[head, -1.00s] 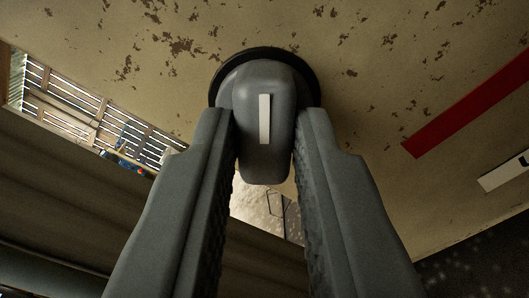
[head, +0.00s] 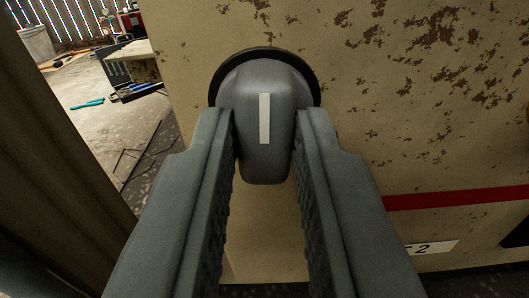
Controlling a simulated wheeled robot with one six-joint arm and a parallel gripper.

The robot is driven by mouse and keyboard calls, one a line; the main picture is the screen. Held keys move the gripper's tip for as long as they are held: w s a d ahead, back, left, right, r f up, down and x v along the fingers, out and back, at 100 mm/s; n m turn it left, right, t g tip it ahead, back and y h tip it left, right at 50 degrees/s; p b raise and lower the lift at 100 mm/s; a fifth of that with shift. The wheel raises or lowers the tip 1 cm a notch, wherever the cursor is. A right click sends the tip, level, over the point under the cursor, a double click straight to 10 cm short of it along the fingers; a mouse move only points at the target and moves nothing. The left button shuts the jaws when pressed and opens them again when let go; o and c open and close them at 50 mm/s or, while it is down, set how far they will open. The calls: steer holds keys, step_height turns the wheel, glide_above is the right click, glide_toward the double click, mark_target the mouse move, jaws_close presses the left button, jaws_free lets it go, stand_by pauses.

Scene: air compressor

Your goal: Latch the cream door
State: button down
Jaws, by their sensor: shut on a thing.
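The cream door (head: 340,110) fills the right of the head view, with chipped paint and a red stripe. A dark grey latch knob (head: 262,125) with a white mark stands on a round black base (head: 314,90) near the door's left edge. My gripper (head: 264,140) is shut on the knob, one finger on each side. The knob's white mark points straight up and down in the picture, while the door's stripe is nearly level. The underside of the knob is hidden.
A brown ribbed panel (head: 50,140) stands at the left. Floor (head: 95,130) shows in a gap between it and the door's edge. A bucket (head: 36,45), a blue tool (head: 87,104) and a workbench or box (head: 130,62) are behind.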

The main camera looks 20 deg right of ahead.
steer(key=shift+n, duration=0.6)
steer(key=c, duration=1.3)
jaws_free()
steer(key=v, duration=1.7)
steer(key=shift+s+a+f, duration=0.1)
steer(key=shift+s+a, duration=0.05)
steer(key=shift+s, duration=0.05)
